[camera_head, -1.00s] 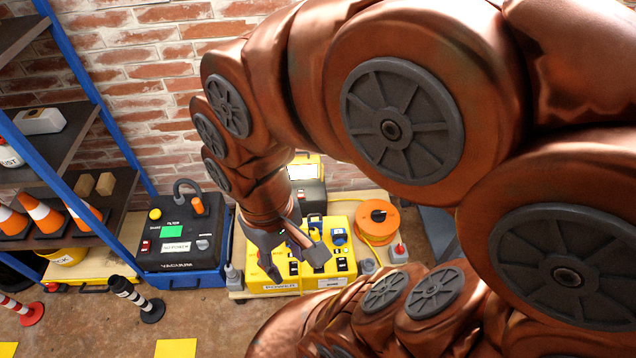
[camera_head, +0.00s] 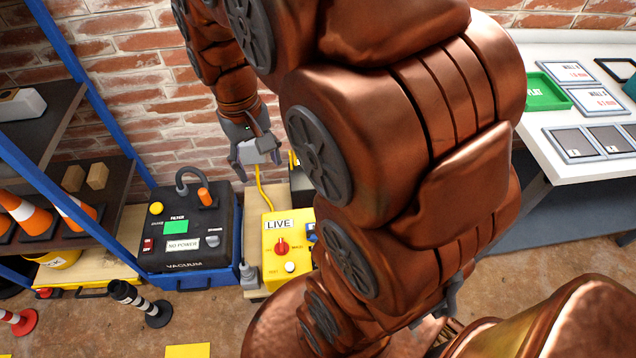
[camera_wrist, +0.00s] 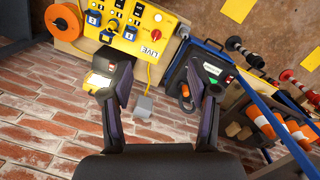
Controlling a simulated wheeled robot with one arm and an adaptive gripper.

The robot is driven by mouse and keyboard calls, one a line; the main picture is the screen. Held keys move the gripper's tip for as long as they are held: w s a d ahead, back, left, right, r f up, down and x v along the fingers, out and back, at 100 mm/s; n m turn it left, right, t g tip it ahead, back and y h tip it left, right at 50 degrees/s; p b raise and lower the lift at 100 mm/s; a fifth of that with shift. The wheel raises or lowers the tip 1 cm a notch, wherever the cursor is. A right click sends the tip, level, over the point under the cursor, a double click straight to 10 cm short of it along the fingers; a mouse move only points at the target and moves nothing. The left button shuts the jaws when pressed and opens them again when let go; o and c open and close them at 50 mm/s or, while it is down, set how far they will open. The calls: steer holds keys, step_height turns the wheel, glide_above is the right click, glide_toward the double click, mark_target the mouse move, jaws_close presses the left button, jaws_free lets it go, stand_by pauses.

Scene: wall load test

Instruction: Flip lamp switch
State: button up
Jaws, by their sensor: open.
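No lamp switch is labelled where I can see it. The yellow power box (camera_head: 271,262) shows a LIVE label, a red knob (camera_head: 281,246) and a pale round button; my arm hides its right part. The wrist view shows more of this box (camera_wrist: 138,42), with blue sockets. A grey box (camera_wrist: 142,106) at the end of a yellow cable is near the wall. A yellow-framed thing with a bright face, maybe a lamp (camera_wrist: 97,81), is partly behind the left finger. My gripper (camera_head: 257,164) is open and empty, above and behind the power box, near the brick wall.
A black vacuum unit (camera_head: 187,228) on a blue base reads NO POWER, left of the power box. A blue-framed shelf (camera_head: 69,68) with cones stands at the left. A white table (camera_head: 548,130) is at the right. An orange cable reel (camera_wrist: 64,20) is beside the power box.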

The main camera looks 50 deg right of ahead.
steer(key=w+d+f+m+b, duration=0.1)
steer(key=w+d+f+b, duration=0.6)
steer(key=d+f, duration=0.25)
steer(key=w+d+f+m+b, duration=0.2)
steer(key=w+d+f+b, duration=0.5)
steer(key=f, duration=0.4)
steer(key=w+d+f+b, duration=0.2)
steer(key=d+f+b, duration=0.2)
steer(key=d+f, duration=0.3)
steer(key=w+d+f+m+t+b, duration=0.1)
steer(key=d+f+b, duration=0.3)
steer(key=f, duration=0.8)
steer(key=w+d+f+m+b, duration=0.1)
steer(key=w+d+f+b, duration=0.2)
steer(key=d+f, duration=0.6)
steer(key=shift+d+f+b, duration=0.3)
steer(key=shift+b, duration=0.6)
steer(key=shift+d+f, duration=0.35)
steer(key=shift+f, duration=0.35)
step_height(320, 180, down, 7)
steer(key=b, duration=0.3)
steer(key=shift+f, duration=0.1)
steer(key=shift+c, duration=0.3)
